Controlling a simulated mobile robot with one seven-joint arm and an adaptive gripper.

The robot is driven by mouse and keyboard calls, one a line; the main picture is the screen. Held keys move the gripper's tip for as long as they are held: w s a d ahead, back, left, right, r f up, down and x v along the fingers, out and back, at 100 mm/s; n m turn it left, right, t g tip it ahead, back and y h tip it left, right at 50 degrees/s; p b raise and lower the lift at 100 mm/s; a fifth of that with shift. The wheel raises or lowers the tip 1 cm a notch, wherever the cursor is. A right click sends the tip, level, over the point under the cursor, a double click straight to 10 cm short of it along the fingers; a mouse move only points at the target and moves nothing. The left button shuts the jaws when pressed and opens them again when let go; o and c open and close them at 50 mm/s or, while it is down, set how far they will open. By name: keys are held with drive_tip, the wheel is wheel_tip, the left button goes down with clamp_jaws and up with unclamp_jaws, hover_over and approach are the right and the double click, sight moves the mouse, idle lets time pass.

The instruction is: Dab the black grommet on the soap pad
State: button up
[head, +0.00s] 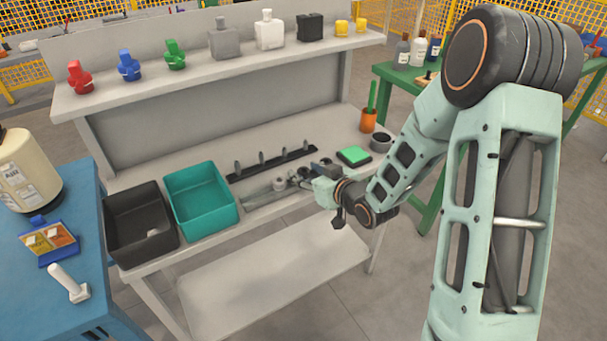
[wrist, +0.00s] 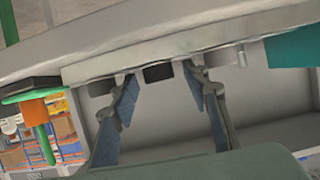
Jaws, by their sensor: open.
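The black grommet (wrist: 158,73) shows in the wrist view between my fingertips, with a grey ring-shaped part on either side. In the head view my gripper mostly hides it. My gripper (wrist: 160,88) is open, its blue-padded fingers apart on either side of the grommet; I cannot tell whether either finger touches it. In the head view my gripper (head: 298,180) is low over the bench's front, pointing left. The soap pad (head: 354,156), a green square in a dark tray, lies behind and right of my gripper. It also shows at the left of the wrist view (wrist: 32,91).
A teal bin (head: 201,169) and a black bin (head: 112,245) stand left. A black rail with upright pegs (head: 271,163) lies behind my gripper. An orange cup (head: 368,126) with a green stick and a dark round dish (head: 381,138) stand near the pad.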

drive_tip(key=c, duration=1)
drive_tip(key=shift+o, duration=0.2)
drive_tip(key=shift+r, duration=0.1)
